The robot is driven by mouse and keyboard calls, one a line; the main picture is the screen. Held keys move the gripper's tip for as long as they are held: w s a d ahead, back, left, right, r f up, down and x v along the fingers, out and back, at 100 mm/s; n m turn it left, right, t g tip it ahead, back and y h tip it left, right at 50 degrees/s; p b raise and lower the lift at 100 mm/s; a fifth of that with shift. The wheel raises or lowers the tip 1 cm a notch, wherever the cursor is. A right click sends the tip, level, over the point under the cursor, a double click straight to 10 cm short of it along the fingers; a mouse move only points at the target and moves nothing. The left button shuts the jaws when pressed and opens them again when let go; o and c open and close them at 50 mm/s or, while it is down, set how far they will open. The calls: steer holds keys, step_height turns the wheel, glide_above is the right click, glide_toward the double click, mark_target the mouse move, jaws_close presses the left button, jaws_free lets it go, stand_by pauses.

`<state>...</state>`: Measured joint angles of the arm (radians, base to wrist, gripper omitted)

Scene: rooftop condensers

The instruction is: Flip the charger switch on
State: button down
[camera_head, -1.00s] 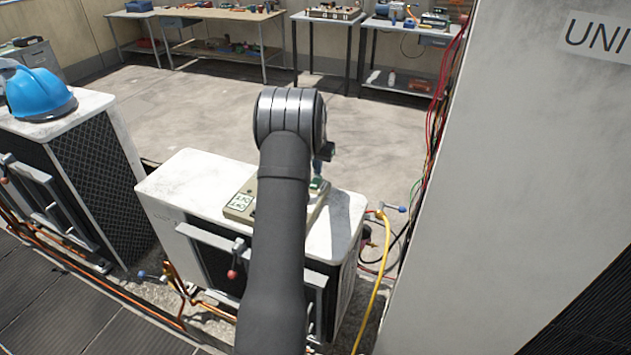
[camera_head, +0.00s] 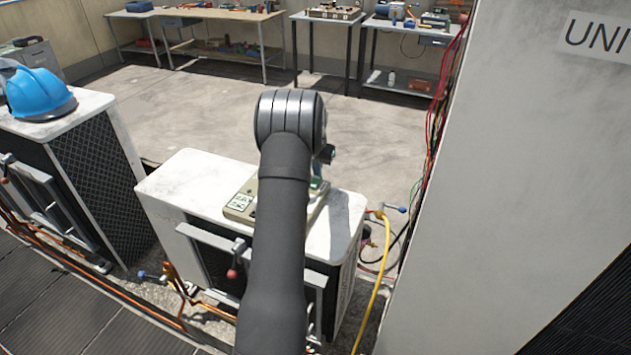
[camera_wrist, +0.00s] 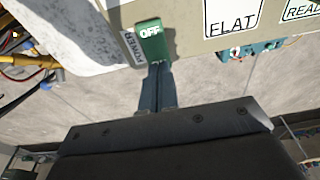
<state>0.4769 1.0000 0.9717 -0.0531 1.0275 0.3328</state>
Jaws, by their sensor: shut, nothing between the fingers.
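The charger (camera_head: 238,207) is a beige box with green-edged labels on top of the middle condenser; my arm hides much of it in the head view. In the wrist view its beige panel (camera_wrist: 190,25) fills the top. The charger switch (camera_wrist: 151,41) is a green rocker marked OFF, beside a partly covered grey label. My gripper (camera_wrist: 159,68) is shut and empty, its fingertips right at the near edge of the switch. I cannot tell whether they touch it. In the head view my arm hides the fingers.
The white condenser top (camera_head: 185,183) carries the charger. A blue hard hat (camera_head: 38,92) sits on the left condenser. A yellow hose (camera_head: 376,285) and cables run at the right, beside a tall grey unit (camera_head: 530,190). Workbenches stand at the back.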

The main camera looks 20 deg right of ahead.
steer(key=shift+f, duration=0.55)
steer(key=shift+r, duration=3.55)
steer(key=shift+f, duration=3.5)
steer(key=shift+r, duration=0.15)
